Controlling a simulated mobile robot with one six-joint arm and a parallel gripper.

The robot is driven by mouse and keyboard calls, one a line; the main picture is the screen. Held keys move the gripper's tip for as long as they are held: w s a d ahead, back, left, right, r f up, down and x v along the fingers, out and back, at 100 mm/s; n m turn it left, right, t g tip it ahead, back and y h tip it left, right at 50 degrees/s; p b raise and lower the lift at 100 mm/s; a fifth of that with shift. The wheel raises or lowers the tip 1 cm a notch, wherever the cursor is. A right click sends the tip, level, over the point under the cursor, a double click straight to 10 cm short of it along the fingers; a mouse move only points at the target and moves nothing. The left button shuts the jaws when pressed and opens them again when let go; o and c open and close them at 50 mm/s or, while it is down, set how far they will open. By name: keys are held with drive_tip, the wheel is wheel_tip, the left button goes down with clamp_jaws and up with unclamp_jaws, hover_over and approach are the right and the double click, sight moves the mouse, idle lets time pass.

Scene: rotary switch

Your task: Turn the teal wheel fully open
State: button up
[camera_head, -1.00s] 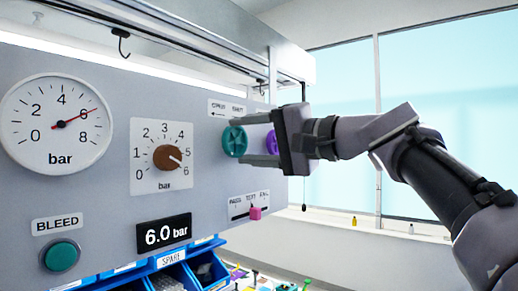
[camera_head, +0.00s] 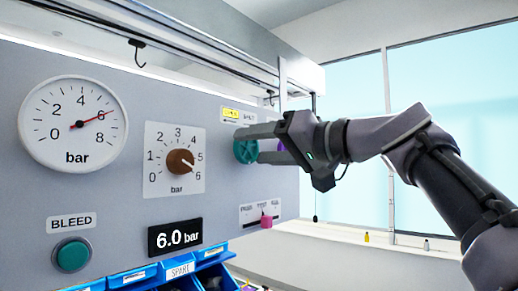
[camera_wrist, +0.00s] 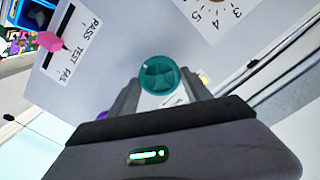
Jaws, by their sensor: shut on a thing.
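The teal wheel (camera_head: 245,151) is mounted on the grey panel, under a small label whose left part (camera_head: 231,113) is yellow. In the wrist view the wheel (camera_wrist: 158,75) shows its round rim and spokes between my two fingers. My gripper (camera_head: 250,144) is shut on the wheel, one finger on each side of its rim. The gripper (camera_wrist: 160,82) is rolled at a slant to the panel. The fingers hide part of the wheel in the head view.
A purple wheel (camera_head: 281,146) sits just right, partly hidden behind my gripper. Below is a pink slider knob (camera_head: 266,221). A brown dial (camera_head: 180,162), a pressure gauge (camera_head: 74,124), a 6.0 bar display (camera_head: 175,238) and a teal BLEED button (camera_head: 72,255) lie left.

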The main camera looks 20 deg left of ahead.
idle(0.5)
drive_tip(key=o, duration=1.4)
drive_tip(key=shift+c, duration=0.2)
drive_tip(key=b+v, duration=0.2)
drive_tip(key=v, duration=1.5)
drive_tip(key=shift+s+d, duration=0.15)
drive_tip(key=shift+d, duration=0.05)
